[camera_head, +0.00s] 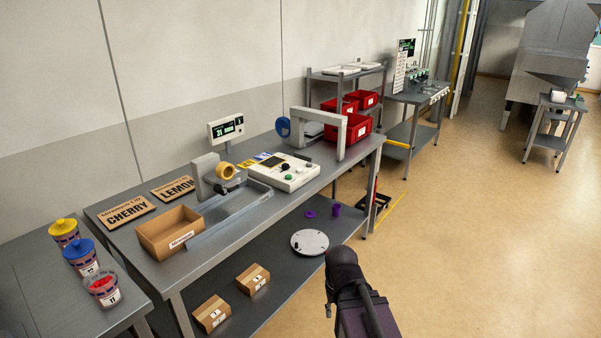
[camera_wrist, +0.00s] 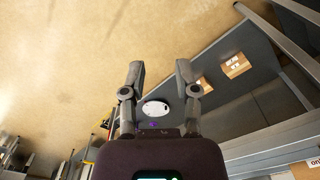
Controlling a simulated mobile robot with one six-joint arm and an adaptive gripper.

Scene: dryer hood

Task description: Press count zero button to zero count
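A white control box (camera_head: 285,172) sits on the workbench, with a dark screen, a green button (camera_head: 288,177) and several small dark knobs or buttons. Their labels are too small to read, so I cannot tell which is count zero. A white display (camera_head: 226,128) with green digits stands behind it, near the wall; it seems to show 31 and more characters. My gripper (camera_wrist: 159,72) is open and empty in the wrist view, its fingers spread above the floor and lower shelf. In the head view my arm is in front of the bench, apart from the box; the fingertips are not clear.
On the workbench (camera_head: 350,163) are a tape dispenser (camera_head: 219,177), an open cardboard box (camera_head: 170,232), CHERRY (camera_head: 127,209) and LEMON signs, and a grey arch (camera_head: 341,125). The lower shelf holds two cartons (camera_head: 212,313) and a white disc (camera_head: 310,242).

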